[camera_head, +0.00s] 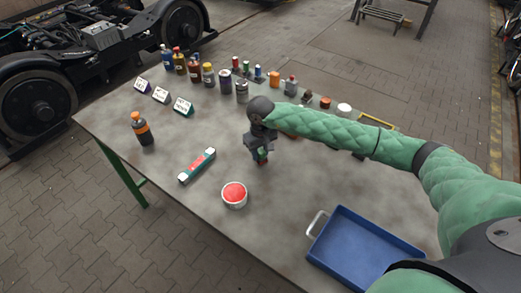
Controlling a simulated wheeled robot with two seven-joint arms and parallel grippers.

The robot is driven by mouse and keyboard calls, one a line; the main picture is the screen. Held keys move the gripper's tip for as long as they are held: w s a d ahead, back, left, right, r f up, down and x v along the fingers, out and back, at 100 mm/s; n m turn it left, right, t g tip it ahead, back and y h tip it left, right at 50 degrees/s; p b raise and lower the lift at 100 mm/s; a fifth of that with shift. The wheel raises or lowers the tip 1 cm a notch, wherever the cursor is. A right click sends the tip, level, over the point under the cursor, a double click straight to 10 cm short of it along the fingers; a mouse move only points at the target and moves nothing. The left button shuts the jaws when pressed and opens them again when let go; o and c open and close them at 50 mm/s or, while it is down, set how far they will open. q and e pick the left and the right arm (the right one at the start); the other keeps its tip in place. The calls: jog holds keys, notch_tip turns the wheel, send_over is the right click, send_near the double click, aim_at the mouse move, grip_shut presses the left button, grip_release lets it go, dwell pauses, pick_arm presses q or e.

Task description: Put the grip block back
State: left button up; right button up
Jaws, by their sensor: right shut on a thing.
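My right gripper (260,158) points down over the middle of the grey table (290,215). It is shut on a small block (262,154), which shows some green and is mostly hidden by the fingers. I take it for the grip block, but too little shows to be sure. I cannot tell whether it touches the table. A red and green bar with pale ends (197,165) lies to the left of the gripper. My left gripper is not in view.
A white bowl with red contents (234,195) stands in front of the gripper. A blue tray (322,236) lies at the front right, an orange and black bottle (142,129) at the left. Several bottles, cans and label stands line the back. Bare table surrounds the bowl.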

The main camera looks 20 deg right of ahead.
aim_at(261, 150)
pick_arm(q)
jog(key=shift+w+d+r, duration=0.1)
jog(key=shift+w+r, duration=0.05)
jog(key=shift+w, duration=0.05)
pick_arm(e)
jog(key=shift+f, duration=0.1)
jog(key=o, duration=0.9)
jog(key=shift+r, duration=0.3)
jog(key=shift+r+b, duration=0.5)
notch_tip(261, 150, up, 9)
jog(key=b, duration=0.4)
jog(key=shift+r+b, duration=0.2)
jog(key=shift+b, duration=0.1)
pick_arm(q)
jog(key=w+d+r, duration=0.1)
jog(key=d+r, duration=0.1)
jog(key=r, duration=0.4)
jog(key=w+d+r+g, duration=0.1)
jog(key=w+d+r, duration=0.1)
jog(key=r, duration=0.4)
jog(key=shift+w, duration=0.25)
pick_arm(e)
jog(key=shift+r, duration=0.6)
